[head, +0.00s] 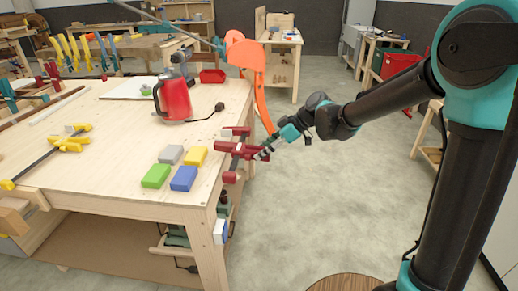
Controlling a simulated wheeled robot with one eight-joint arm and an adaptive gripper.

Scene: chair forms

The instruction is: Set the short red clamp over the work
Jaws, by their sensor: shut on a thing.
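My gripper (264,152) is shut on a short red clamp (230,147) at the right edge of the wooden workbench (110,185). The clamp lies roughly sideways, with its red jaws pointing left over the bench's edge. Whether it touches the bench or the work cannot be told. A curved orange chair form (246,54) rises behind it at the bench's right side, and its narrow orange strip (262,108) runs down close behind the clamp and gripper. The strip's lower end is partly hidden.
Green (156,176), blue (184,178), yellow (196,156) and grey (170,154) blocks lie left of the clamp. A red kettle (173,99) with a cord stands farther back. A yellow bar clamp (70,143) lies at the left. The floor (330,200) right of the bench is clear.

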